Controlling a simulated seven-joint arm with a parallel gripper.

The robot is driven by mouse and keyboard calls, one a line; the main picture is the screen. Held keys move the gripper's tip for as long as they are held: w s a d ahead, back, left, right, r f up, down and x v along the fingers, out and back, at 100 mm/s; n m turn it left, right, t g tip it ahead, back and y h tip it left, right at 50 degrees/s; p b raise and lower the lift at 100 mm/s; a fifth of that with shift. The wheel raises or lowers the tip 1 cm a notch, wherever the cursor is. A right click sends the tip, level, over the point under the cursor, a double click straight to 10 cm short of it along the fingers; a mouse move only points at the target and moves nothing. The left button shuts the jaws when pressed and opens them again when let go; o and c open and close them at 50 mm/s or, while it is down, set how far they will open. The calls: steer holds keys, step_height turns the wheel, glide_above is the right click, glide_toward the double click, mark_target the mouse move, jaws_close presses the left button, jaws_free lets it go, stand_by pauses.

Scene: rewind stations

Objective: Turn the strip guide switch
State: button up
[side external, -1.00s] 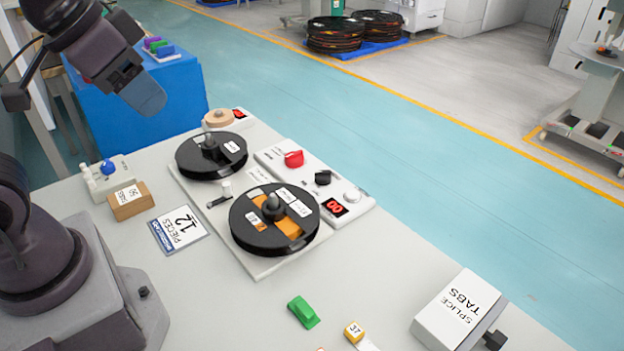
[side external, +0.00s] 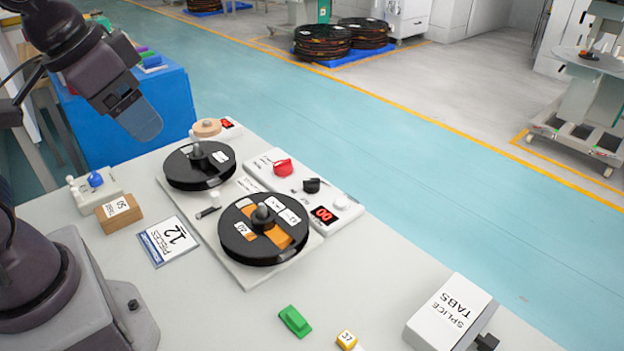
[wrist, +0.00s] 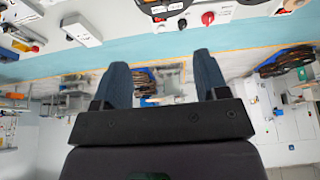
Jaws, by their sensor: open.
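No label reading strip guide is legible. A small black lever (side external: 208,212) beside a white post (side external: 215,199) sits on the base plate (side external: 250,283) between two black reels; I cannot tell if this is the switch. The white control panel (side external: 345,222) carries a red knob (side external: 283,168), a black knob (side external: 311,186), a white button and a red "00" display (side external: 324,214). In the wrist view the red knob (wrist: 208,18) and a black knob (wrist: 182,24) show at the top. My gripper (side external: 143,120) is open and empty, above and left of the far reel, touching nothing; its fingers (wrist: 163,78) stand apart.
The near reel (side external: 263,240) and far reel (side external: 187,172) have upright spindles. A box with a blue knob (side external: 96,179), a wooden block (side external: 120,212) and a "12 pieces" card (side external: 168,240) lie left. A splice tabs box (side external: 450,312) and green piece (side external: 295,321) are in front.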

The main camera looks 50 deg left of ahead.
steer(key=w+a+f+g, duration=0.1)
steer(key=w+f+g, duration=0.15)
steer(key=w, duration=0.55)
steer(key=w+a+f+g, duration=0.1)
steer(key=w+f+g, duration=0.15)
steer(key=w, duration=0.55)
steer(key=m, duration=0.4)
glide_toward(312, 179)
step_height(312, 179, down, 10)
steer(key=shift+s, duration=0.15)
steer(key=c, duration=0.9)
